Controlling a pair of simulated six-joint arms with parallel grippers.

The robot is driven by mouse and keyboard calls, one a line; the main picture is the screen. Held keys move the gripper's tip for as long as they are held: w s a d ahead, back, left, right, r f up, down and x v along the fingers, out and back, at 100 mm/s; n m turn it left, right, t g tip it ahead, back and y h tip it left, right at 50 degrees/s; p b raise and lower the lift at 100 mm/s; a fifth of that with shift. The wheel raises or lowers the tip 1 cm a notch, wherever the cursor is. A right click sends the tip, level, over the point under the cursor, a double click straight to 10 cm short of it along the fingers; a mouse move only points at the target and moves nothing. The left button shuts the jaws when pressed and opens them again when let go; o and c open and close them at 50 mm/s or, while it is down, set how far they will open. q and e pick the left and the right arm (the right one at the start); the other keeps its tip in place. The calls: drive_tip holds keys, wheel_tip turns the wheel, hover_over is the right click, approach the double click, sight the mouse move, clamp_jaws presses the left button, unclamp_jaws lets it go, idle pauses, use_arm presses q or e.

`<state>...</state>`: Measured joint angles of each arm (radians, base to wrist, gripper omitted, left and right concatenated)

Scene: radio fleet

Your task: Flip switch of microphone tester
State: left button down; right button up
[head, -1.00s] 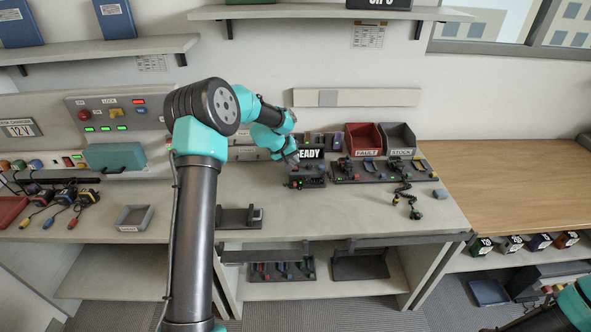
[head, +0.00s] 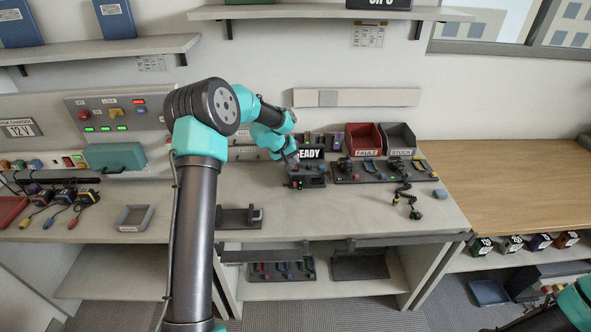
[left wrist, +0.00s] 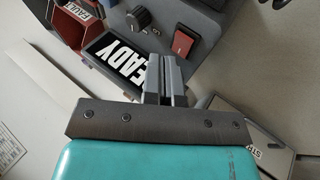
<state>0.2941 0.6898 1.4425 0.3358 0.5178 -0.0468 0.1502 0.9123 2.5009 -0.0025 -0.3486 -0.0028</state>
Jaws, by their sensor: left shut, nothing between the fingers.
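The microphone tester (head: 309,180) is a small dark box on the bench, with a black and white sign reading "READY" (head: 311,154) at its back. In the left wrist view, a dark panel shows a red rocker switch (left wrist: 183,43), a black knob (left wrist: 139,18) and the sign (left wrist: 117,56), partly covered by my fingers. My left gripper (head: 294,161) is over the tester. In the left wrist view my left gripper (left wrist: 165,62) is shut and empty, its fingertips beside the sign and below the red switch. I cannot tell whether they touch the panel. My right gripper is out of view.
A red FAULT bin (head: 364,140) and a grey STOCK bin (head: 398,138) stand behind a dark rack of parts (head: 375,171) right of the tester. A jointed black item (head: 404,196) lies in front of them. The bench front is mostly clear.

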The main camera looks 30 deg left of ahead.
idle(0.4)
use_arm(q)
drive_tip(key=shift+s+f, duration=0.1)
drive_tip(key=shift+f, duration=0.3)
drive_tip(key=shift+s+d+f, duration=0.1)
drive_tip(key=shift+f, duration=0.15)
idle(0.6)
drive_tip(key=shift+r, duration=0.1)
drive_tip(key=shift+w+r, duration=0.2)
drive_tip(key=shift+r, duration=0.4)
idle(0.3)
drive_tip(key=shift+w+a+r, duration=0.15)
drive_tip(key=shift+w+r, duration=0.05)
drive_tip(key=shift+r, duration=0.6)
drive_tip(key=shift+w+a+r, duration=0.15)
drive_tip(key=shift+r, duration=0.65)
drive_tip(key=shift+w+a+r, duration=0.15)
drive_tip(key=shift+w+r, duration=0.05)
drive_tip(key=shift+r, duration=0.6)
